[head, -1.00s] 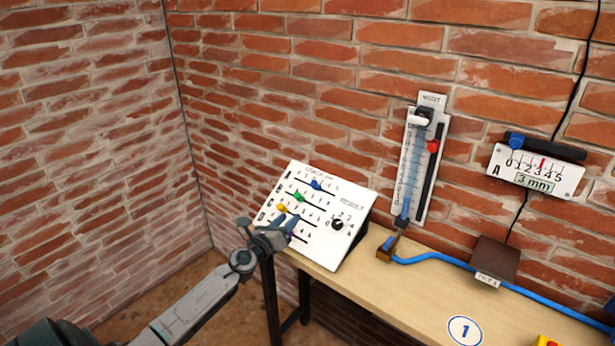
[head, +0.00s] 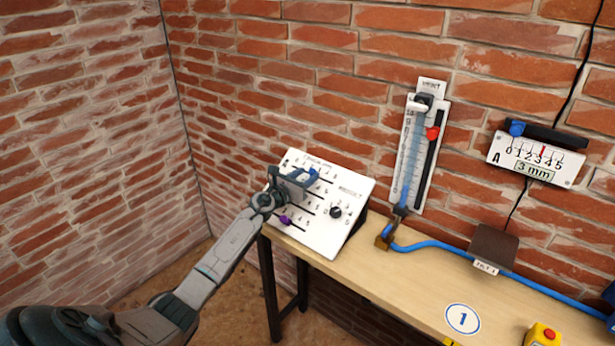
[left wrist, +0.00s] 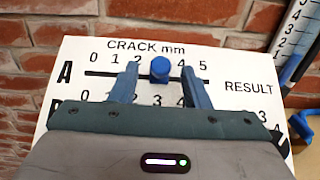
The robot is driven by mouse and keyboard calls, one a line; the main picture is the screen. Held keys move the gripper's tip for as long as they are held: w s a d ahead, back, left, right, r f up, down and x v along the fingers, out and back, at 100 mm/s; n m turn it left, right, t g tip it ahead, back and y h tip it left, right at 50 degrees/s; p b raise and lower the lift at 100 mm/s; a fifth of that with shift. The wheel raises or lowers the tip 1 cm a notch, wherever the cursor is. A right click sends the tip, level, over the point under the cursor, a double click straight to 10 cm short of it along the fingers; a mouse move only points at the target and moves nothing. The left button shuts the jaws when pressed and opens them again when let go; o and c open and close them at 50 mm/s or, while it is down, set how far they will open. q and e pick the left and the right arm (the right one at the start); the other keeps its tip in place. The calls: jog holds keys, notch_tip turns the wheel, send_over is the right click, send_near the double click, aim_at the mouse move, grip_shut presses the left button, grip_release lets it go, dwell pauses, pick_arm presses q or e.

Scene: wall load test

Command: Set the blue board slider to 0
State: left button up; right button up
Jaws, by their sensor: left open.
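The white sloped board (head: 322,241) stands at the left end of the table; its top row, labelled A under "CRACK mm", also shows in the left wrist view (left wrist: 235,65). In that view the blue slider (left wrist: 160,70) sits on row A between the 2 and the 4, hiding the 3. My left gripper (left wrist: 160,78) is open, with one finger on each side of the slider and a gap on both sides. In the head view my left gripper (head: 304,178) is over the upper board and hides most of its sliders. My right gripper is out of view.
A purple slider (head: 286,220) and a black dial (head: 335,212) are lower on the board. A wall gauge (head: 535,158) marked A reads 3 mm. A tube gauge (head: 412,155) hangs behind the table (head: 410,285). A blue hose (head: 435,247) runs along the table.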

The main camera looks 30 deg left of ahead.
aim_at(284, 163)
pick_arm(q)
jog(key=shift+w+d, duration=0.1)
jog(key=shift+w, duration=0.55)
grip_shut()
jog(key=a+b, duration=0.2)
jog(key=a, duration=0.1)
jog(key=a+b, duration=0.6)
jog(key=shift+w+a+f, duration=0.1)
jog(key=shift+w+a, duration=0.1)
jog(key=shift+w, duration=0.15)
jog(key=shift+a+r, duration=0.2)
jog(key=shift+a, duration=0.05)
jog(key=shift+r, duration=0.1)
